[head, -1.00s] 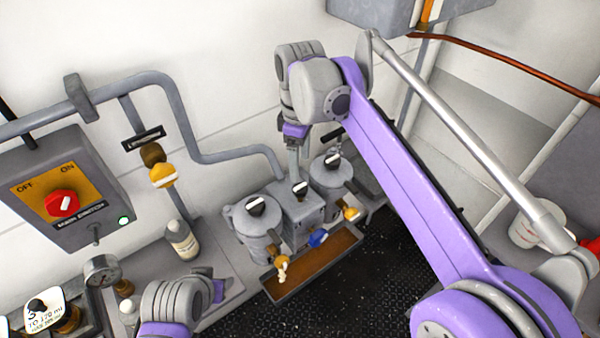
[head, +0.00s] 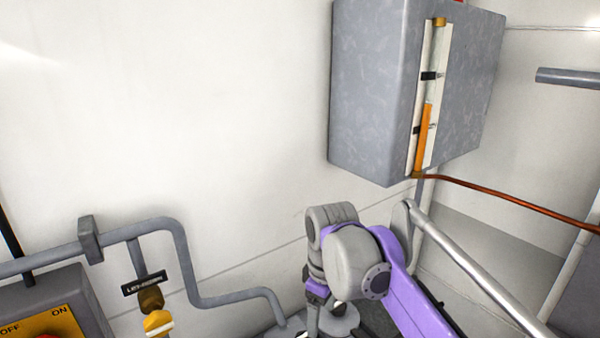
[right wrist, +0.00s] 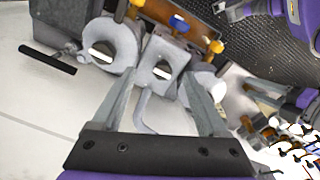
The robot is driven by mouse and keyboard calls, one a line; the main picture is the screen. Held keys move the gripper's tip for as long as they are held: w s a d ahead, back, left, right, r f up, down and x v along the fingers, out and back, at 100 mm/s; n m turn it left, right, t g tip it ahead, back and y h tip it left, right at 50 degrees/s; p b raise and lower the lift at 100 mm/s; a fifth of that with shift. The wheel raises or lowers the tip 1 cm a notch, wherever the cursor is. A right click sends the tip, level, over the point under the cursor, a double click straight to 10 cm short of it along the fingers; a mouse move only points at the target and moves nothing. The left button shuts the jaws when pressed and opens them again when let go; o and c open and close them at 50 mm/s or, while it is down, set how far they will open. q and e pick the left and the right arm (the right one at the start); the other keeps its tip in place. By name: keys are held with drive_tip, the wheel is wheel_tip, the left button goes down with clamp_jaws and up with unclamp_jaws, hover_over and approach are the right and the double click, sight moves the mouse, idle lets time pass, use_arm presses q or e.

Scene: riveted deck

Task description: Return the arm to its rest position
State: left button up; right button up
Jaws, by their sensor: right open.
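My right arm comes in from the lower right in the head view, with a purple link and a grey wrist. Its gripper (head: 318,325) points down at the bottom edge, where its tips are hard to see. In the right wrist view the right gripper (right wrist: 155,88) is open, its two grey fingers apart with nothing held between them. Beyond the fingers are a grey square unit (right wrist: 163,68) and a round grey canister (right wrist: 110,48). At the right of that view are purple and grey parts of mine, seemingly my left gripper (right wrist: 262,93); its jaw state is unclear.
A large grey wall box (head: 375,90) with a gauge strip (head: 430,100) hangs above my right arm. A copper pipe (head: 500,200) runs right from it. A grey pipe (head: 180,260) and a yellow-handled valve (head: 157,322) are at left. The upper-left wall is bare.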

drive_tip(key=s+d+f+m+t, duration=0.4)
drive_tip(key=s+d+f+m, duration=0.7)
drive_tip(key=s+f, duration=0.6)
drive_tip(key=shift+s+d+f+m+t, duration=0.15)
drive_tip(key=shift+s+d+m+t, duration=0.25)
drive_tip(key=shift+d, duration=0.8)
